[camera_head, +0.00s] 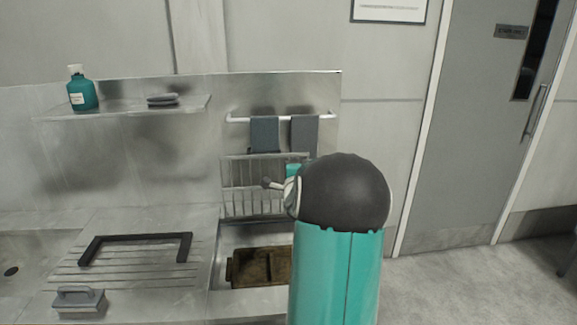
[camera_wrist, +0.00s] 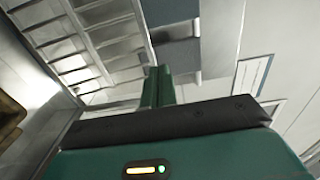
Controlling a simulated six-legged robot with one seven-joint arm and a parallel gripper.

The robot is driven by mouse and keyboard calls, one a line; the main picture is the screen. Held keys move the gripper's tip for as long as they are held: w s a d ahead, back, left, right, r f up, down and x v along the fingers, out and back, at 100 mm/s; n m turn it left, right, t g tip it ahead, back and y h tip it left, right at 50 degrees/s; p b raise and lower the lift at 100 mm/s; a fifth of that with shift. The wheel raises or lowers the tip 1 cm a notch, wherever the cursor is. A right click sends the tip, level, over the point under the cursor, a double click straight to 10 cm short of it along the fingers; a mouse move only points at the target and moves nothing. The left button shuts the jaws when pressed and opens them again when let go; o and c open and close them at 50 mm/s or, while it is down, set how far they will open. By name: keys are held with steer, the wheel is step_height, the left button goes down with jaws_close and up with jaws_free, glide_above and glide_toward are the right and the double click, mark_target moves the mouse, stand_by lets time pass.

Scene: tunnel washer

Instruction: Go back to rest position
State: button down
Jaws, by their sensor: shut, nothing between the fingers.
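My arm, teal with a dark rounded joint, rises in front of the steel sink in the head view and hides part of it. My gripper (camera_wrist: 158,74) shows in the wrist view as narrow green fingers beyond the dark-edged green wrist housing. The fingers are together with nothing between them. In the head view the gripper is mostly hidden behind my arm; only a small teal part shows in front of the wire rack (camera_head: 240,185). The rack also fills the upper left of the wrist view (camera_wrist: 80,40).
A brown tray (camera_head: 243,270) sits in the sink basin beside my arm. Two grey cloths (camera_head: 265,134) hang on a rail. A teal bottle (camera_head: 82,92) stands on the shelf (camera_head: 125,109). A black frame (camera_head: 140,236) and a grey-handled block (camera_head: 79,302) lie on the drainboard. Open floor lies right.

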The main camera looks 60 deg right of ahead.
steer(key=shift+s+a, duration=0.15)
steer(key=shift+a, duration=0.05)
steer(key=w+a+r+n+y, duration=0.2)
steer(key=w+a+n, duration=0.15)
steer(key=a, duration=0.55)
steer(key=w+a+r+n+y, duration=0.1)
steer(key=w+a+n+y, duration=0.2)
steer(key=a, duration=0.6)
steer(key=s+a+n+g+y, duration=0.25)
steer(key=a+n, duration=0.55)
steer(key=a, duration=0.7)
steer(key=s+a+f+n+g+y, duration=0.1)
steer(key=s+a+n+g+y, duration=0.1)
steer(key=s+a+n, duration=0.4)
steer(key=s+a+f+n+g+y, duration=0.2)
steer(key=s+a+n, duration=0.5)
steer(key=s+a, duration=0.6)
steer(key=a+y, duration=0.1)
steer(key=a, duration=0.2)
steer(key=shift+a+f+y, duration=0.15)
steer(key=shift+a+y, duration=0.2)
steer(key=shift+a, duration=0.05)
